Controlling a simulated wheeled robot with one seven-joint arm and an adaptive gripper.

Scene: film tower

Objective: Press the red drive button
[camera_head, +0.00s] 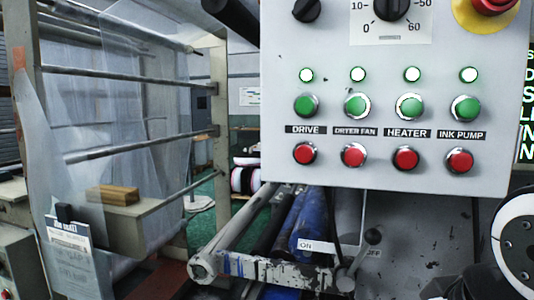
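The red drive button (304,154) is the leftmost in the lower row of the grey control panel (395,178), just below the "DRIVE" label (306,129). It is round with a metal collar, and nothing covers it. The green drive button (306,106) is above the label, and the lamp over it (306,75) is lit. A white and black part of my arm shows at the lower right edge, clear of the red drive button. I cannot make out my gripper's fingers in this view.
More green and red buttons for dryer fan, heater and ink pump (460,160) continue rightward. A black dial (393,5) and a red emergency stop (490,4) are above. A lever with a dark knob (373,236) and rollers (308,228) lie below. A film rack (130,150) stands left.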

